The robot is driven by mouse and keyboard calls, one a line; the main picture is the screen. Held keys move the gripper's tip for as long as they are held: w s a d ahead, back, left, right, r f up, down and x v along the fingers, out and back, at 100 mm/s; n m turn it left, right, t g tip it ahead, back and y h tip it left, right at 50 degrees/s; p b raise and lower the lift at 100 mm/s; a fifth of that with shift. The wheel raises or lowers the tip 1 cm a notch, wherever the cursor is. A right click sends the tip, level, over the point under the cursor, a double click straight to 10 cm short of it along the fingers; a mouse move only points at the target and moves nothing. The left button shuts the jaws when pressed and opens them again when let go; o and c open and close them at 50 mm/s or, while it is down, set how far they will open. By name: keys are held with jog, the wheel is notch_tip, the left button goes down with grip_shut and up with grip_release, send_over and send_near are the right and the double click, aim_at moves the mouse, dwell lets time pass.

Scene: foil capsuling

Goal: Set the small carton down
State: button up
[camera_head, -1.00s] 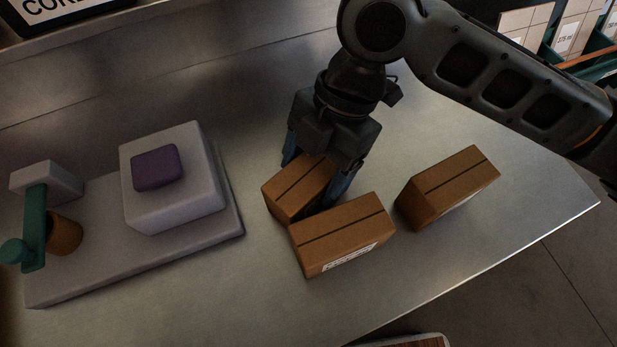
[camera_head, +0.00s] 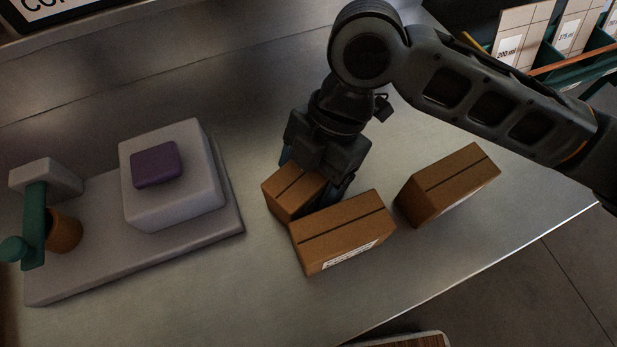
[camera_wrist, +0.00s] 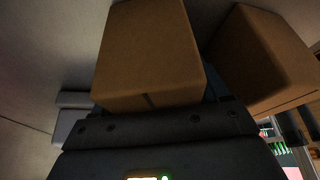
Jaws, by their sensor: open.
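The small brown carton (camera_head: 290,194) rests on the metal table, close beside a larger labelled carton. My gripper (camera_head: 311,174) is low over it, pointing down, with one finger on its far left side and the other on its right side. The jaws are open around the carton, and the gripper body hides part of its top. In the wrist view, the small carton (camera_wrist: 150,55) sits in the middle, in front of the gripper's palm. Whether a finger touches it cannot be told.
The labelled carton (camera_head: 343,230) stands just in front of my gripper. Another brown carton (camera_head: 450,184) stands to the right. At left is a grey base (camera_head: 120,278) with a purple-topped block (camera_head: 156,164) and a green lever (camera_head: 35,225). The table front is clear.

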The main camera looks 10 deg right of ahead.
jog(key=shift+c, duration=0.4)
jog(key=c, duration=0.9)
jog(key=shift+r, duration=0.1)
jog(key=shift+r, duration=0.45)
jog(key=v, duration=0.3)
jog(key=shift+a+r, duration=0.2)
jog(key=shift+r, duration=0.3)
jog(key=w+d+r+b, duration=0.1)
jog(key=w+d+r, duration=0.5)
jog(key=w+d, duration=0.1)
jog(key=shift+d+r+b, duration=0.3)
jog(key=shift+d, duration=0.35)
